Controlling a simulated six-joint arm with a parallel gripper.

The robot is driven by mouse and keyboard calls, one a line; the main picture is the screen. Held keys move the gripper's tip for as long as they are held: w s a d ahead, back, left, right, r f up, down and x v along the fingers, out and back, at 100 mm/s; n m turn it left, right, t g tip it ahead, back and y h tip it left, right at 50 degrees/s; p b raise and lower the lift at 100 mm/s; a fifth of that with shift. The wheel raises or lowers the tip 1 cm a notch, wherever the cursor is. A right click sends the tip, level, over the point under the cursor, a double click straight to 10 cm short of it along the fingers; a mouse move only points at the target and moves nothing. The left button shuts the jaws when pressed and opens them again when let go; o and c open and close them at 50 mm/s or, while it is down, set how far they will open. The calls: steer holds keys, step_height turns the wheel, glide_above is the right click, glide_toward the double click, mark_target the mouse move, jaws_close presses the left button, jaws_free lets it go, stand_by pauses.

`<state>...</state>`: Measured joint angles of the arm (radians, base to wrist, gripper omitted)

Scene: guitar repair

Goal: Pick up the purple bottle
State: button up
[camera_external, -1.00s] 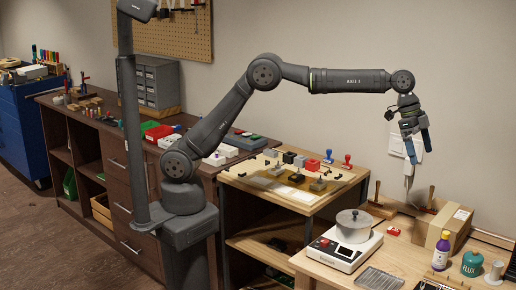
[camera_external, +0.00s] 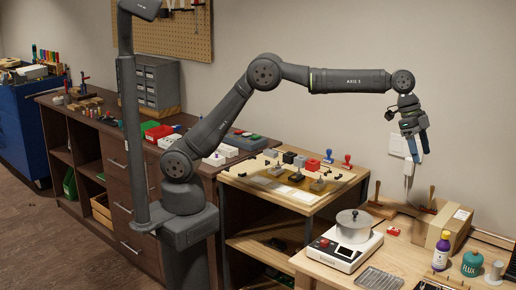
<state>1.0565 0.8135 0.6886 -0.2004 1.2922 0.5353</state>
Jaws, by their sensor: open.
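The purple bottle (camera_external: 441,252) stands upright on the light wooden bench at the lower right. It has a purple cap and a pale label. My gripper (camera_external: 421,157) hangs in the air above the back of the bench, fingers pointing down. It is open and empty. It is up and to the left of the bottle in the picture, well apart from it.
A teal flux jar (camera_external: 471,263) stands just right of the bottle, with a small metal container (camera_external: 495,272) beyond it. A cardboard box (camera_external: 441,230) is close behind. A scale-like device (camera_external: 343,247) with a round metal pot (camera_external: 353,226) stands to the left.

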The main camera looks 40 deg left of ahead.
steer(key=n+t+h, duration=0.1)
steer(key=n+t, duration=0.1)
steer(key=n, duration=0.3)
glide_toward(441, 240)
steer(key=shift+a+x, duration=0.2)
steer(key=shift+x, duration=5.15)
steer(key=shift+w, duration=0.2)
steer(key=c, duration=1.1)
steer(key=shift+c, duration=0.3)
steer(key=shift+r, duration=0.1)
